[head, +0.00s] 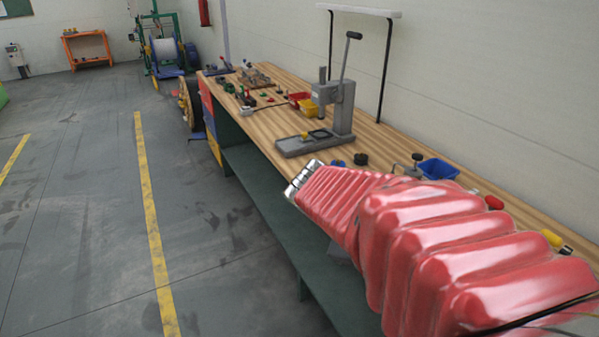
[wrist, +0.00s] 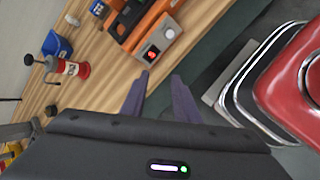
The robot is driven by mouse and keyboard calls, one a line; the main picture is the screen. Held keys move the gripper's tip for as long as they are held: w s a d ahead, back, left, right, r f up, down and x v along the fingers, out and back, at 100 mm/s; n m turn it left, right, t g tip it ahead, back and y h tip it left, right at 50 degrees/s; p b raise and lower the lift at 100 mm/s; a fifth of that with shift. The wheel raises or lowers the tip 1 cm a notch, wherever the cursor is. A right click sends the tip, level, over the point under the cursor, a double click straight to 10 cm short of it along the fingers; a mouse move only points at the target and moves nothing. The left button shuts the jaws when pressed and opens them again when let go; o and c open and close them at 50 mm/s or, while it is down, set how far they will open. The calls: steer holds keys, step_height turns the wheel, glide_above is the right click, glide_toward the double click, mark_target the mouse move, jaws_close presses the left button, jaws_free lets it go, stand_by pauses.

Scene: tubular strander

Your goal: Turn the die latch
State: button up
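I cannot pick out a die latch for certain in either view. In the wrist view my gripper (wrist: 160,77) shows as two dark purple fingers, apart with nothing between them, over the bench's front edge. An orange machine (wrist: 155,22) is on the bench just beyond the fingertips. In the head view my red-covered arm hides the gripper and the near part of the bench.
The wooden bench (head: 262,120) runs along the wall. A grey lever press (head: 342,108), red bin (head: 299,99) and blue bin (head: 438,169) stand on it. A red-and-white tool (wrist: 70,68) stands left of the gripper in the wrist view. The floor (head: 95,220) left of the bench is clear.

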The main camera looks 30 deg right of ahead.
steer(key=w+a+r+m+t+y, duration=0.1)
steer(key=a+m+t+y, duration=0.1)
steer(key=a, duration=1.1)
steer(key=w+a+r+m+t+y, duration=0.2)
steer(key=a+t+y, duration=0.3)
steer(key=a, duration=0.8)
steer(key=shift+w+r+m+t, duration=0.2)
steer(key=shift+w+m+t, duration=0.1)
steer(key=shift+m, duration=0.3)
steer(key=shift+s+d, duration=0.1)
steer(key=shift+d, duration=0.05)
